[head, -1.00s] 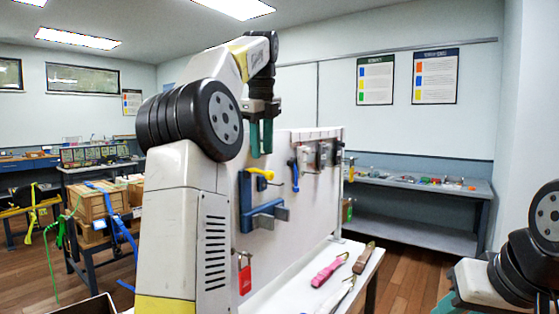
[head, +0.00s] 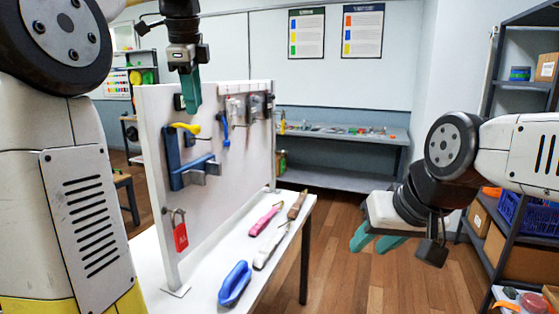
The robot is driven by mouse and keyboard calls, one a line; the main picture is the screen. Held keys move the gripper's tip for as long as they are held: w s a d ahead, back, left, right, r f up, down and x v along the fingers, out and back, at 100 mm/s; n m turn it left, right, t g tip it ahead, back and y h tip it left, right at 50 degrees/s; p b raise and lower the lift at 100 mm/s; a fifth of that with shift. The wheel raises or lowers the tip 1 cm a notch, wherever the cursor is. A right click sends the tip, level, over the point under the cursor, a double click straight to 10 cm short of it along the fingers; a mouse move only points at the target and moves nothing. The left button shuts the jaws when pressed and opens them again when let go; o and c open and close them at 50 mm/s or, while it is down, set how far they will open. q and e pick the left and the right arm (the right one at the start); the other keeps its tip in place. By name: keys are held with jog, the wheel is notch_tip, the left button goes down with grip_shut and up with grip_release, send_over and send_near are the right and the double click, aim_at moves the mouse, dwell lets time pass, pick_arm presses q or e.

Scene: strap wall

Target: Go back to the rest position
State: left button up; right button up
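My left gripper (head: 191,91) hangs with teal fingers pointing down, in front of the top edge of the white wall panel (head: 205,240). Its fingers overlap in this view, so their gap is hidden, and I see nothing held. My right gripper (head: 376,241) is at the right, over the floor beyond the table's right side. Its two teal fingertips are apart with nothing between them.
The panel carries a blue holder (head: 172,160), a yellow-handled tool (head: 186,128) and a red padlock (head: 180,236). On the white table (head: 205,297) lie blue (head: 234,284), pink (head: 263,219), white and brown tools. A shelf rack (head: 486,250) stands right.

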pick_arm(q)
jog(key=s+d+f+n+t+h, duration=0.1)
jog(key=s+d+f+n, duration=0.3)
jog(key=s+f+n, duration=0.4)
jog(key=s+d+f+n+t+h, duration=0.1)
jog(key=s+d+f+n, duration=0.3)
jog(key=s+f+n, duration=0.4)
jog(key=s+f, duration=0.4)
jog(key=f, duration=0.2)
jog(key=shift+s+d+f+n+h, duration=0.2)
jog(key=shift+s+f+n+h, duration=0.1)
jog(key=shift+f+h, duration=0.1)
